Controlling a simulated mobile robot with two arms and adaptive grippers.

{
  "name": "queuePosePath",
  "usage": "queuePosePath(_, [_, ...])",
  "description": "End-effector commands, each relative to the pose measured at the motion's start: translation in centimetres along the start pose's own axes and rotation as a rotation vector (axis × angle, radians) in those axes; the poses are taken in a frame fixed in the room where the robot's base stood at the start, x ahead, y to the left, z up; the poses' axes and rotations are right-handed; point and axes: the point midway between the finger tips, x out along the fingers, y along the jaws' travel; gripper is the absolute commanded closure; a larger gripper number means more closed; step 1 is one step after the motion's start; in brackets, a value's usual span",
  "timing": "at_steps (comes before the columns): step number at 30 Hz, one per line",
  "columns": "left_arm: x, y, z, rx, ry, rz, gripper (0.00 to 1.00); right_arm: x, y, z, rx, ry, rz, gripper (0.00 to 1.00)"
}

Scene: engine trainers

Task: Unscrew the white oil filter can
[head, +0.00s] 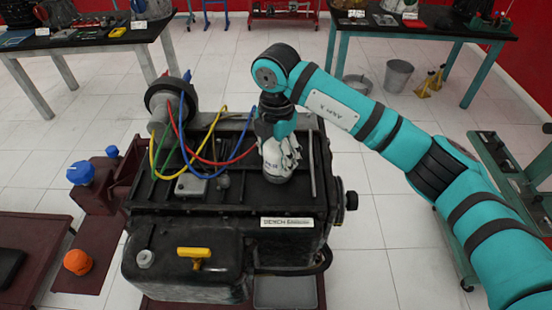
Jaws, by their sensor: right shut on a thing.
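The white oil filter can (271,160) stands on the top of the black engine trainer, right of the coloured leads. Dark print shows on its side. My right gripper (286,152) reaches down from above and is shut on the can; its grey-white fingers lie against it and hide part of it. The can looks roughly upright, and a dark base is under it. I cannot tell whether its thread is free. My left gripper is not in view.
The engine trainer (225,222) has red, yellow, blue and green leads and a yellow handle (194,252) in front. A grey tray (285,292) is below. Blue (80,173) and orange (77,262) knobs are at left.

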Motion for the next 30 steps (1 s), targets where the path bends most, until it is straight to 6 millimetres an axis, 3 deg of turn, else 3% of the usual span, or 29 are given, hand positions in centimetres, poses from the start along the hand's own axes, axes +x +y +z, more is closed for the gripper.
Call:
queuePosePath(6, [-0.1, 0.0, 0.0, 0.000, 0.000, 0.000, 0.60, -0.1, 0.0, 0.0, 0.001, 0.000, 0.000, 0.69])
queuePosePath(7, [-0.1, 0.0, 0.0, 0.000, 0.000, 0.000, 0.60, -0.1, 0.0, 0.0, 0.001, 0.000, 0.000, 0.33])
queuePosePath(12, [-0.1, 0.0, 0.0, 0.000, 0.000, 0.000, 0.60, -0.1, 0.0, 0.0, 0.002, 0.000, 0.000, 0.14])
queuePosePath(23, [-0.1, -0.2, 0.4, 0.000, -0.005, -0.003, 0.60, -0.8, 0.0, 0.0, 0.002, -0.001, 0.001, 0.14])
queuePosePath(30, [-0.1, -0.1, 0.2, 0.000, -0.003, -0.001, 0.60, -5.3, 0.1, 0.0, 0.003, -0.003, 0.004, 0.14])
